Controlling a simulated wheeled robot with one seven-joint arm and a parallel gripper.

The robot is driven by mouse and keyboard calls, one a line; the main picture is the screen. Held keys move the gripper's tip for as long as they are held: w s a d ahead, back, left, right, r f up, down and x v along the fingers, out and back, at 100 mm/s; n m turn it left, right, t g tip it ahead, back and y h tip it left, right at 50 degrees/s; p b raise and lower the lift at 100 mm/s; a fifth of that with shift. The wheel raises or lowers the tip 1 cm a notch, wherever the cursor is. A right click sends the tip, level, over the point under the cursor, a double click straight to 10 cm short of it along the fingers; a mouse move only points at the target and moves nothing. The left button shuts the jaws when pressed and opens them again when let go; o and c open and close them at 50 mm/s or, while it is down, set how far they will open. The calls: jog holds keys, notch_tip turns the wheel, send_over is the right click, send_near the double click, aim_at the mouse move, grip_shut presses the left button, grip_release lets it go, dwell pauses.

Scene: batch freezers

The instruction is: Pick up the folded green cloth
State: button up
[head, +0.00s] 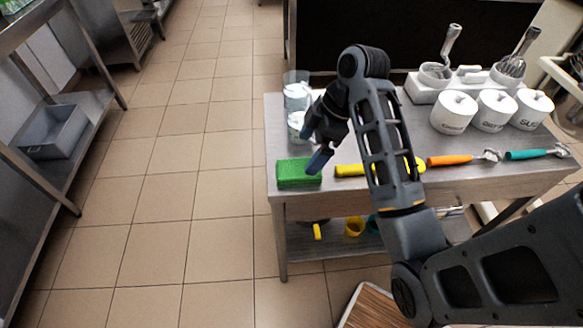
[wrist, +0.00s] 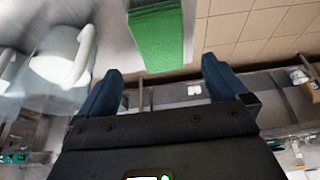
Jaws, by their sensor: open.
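The folded green cloth (head: 299,173) lies flat near the left front corner of the steel table (head: 345,191) in the head view. In the wrist view the green cloth (wrist: 157,38) shows at the top, ahead of the fingers. My gripper (head: 318,152) is open, just above and to the right of the cloth. In the wrist view my gripper (wrist: 162,85) has its two blue-tipped fingers apart with nothing between them. I see no contact between the fingers and the cloth.
White containers (head: 297,97) stand behind the cloth; a white jug (wrist: 62,55) shows in the wrist view. A yellow-handled tool (head: 348,170), an orange-handled scoop (head: 450,160) and a teal one (head: 527,154) lie to the right. White canisters (head: 454,112) stand at the back right. Floor left of the table is clear.

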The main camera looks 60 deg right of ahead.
aim_at(297, 168)
jog(key=shift+b+x, duration=1.1)
jog(key=shift+x, duration=2.45)
jog(key=shift+a, duration=0.15)
jog(key=shift+c, duration=0.3)
jog(key=c, duration=1)
jog(key=shift+o, duration=0.2)
notch_tip(297, 168, up, 9)
jog(key=p, duration=0.3)
jog(key=shift+f+p, duration=0.2)
jog(key=shift+p, duration=0.15)
jog(key=shift+r+p, duration=0.8)
